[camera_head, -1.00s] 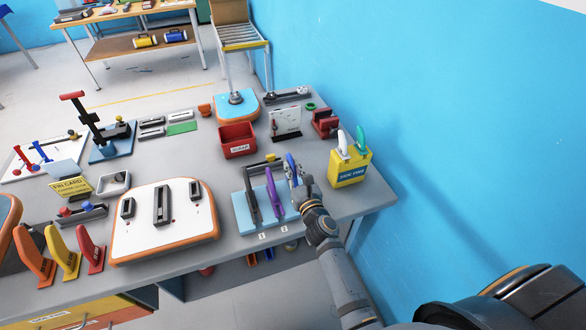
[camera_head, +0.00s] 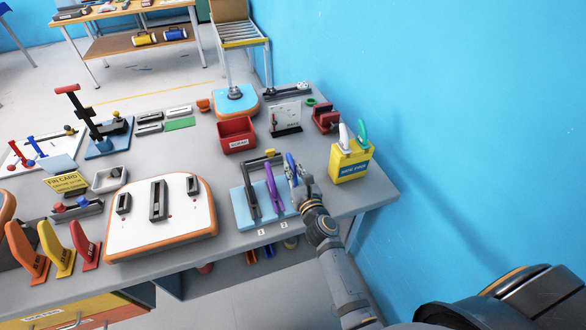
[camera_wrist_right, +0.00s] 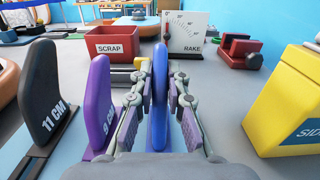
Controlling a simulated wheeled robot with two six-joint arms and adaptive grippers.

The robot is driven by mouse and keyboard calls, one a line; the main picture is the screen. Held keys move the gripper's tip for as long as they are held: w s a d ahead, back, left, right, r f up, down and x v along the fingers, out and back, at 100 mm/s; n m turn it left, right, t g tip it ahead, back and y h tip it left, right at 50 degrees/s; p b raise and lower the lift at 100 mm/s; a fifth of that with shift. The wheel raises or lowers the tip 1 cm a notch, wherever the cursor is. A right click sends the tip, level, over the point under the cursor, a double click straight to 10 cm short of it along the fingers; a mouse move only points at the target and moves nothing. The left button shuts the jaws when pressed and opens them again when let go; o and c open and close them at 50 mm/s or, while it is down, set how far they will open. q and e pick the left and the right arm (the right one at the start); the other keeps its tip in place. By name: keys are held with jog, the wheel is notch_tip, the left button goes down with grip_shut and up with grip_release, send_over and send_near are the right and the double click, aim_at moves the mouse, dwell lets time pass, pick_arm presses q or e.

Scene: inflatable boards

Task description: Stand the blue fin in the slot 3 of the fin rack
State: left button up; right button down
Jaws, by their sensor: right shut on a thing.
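The fin rack (camera_head: 238,208) is a light blue base near the table's front edge. A black fin (camera_head: 252,203) marked 11 CM and a purple fin (camera_head: 272,188) stand in it; both also show in the wrist view, black (camera_wrist_right: 50,100) and purple (camera_wrist_right: 98,108). My right gripper (camera_head: 295,178) is shut on the blue fin (camera_head: 290,161), at the right of the purple one. In the wrist view the blue fin (camera_wrist_right: 159,95) is upright between the fingers. Its lower end is low by the rack, but I cannot tell whether it is seated. My left gripper is out of view.
A yellow bin (camera_head: 349,162) with white and green fins stands close at the right. The red scrap box (camera_head: 236,137) and a white rake gauge (camera_head: 285,118) are behind the rack. A white board (camera_head: 135,235) with orange edging lies at the left.

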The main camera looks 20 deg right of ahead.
aim_at(295, 173)
jog(key=shift+f, duration=0.15)
jog(key=c, duration=1.3)
grip_release()
jog(key=shift+o, duration=0.2)
jog(key=s, duration=0.7)
jog(key=shift+s+d, duration=0.15)
jog(key=shift+s, duration=0.1)
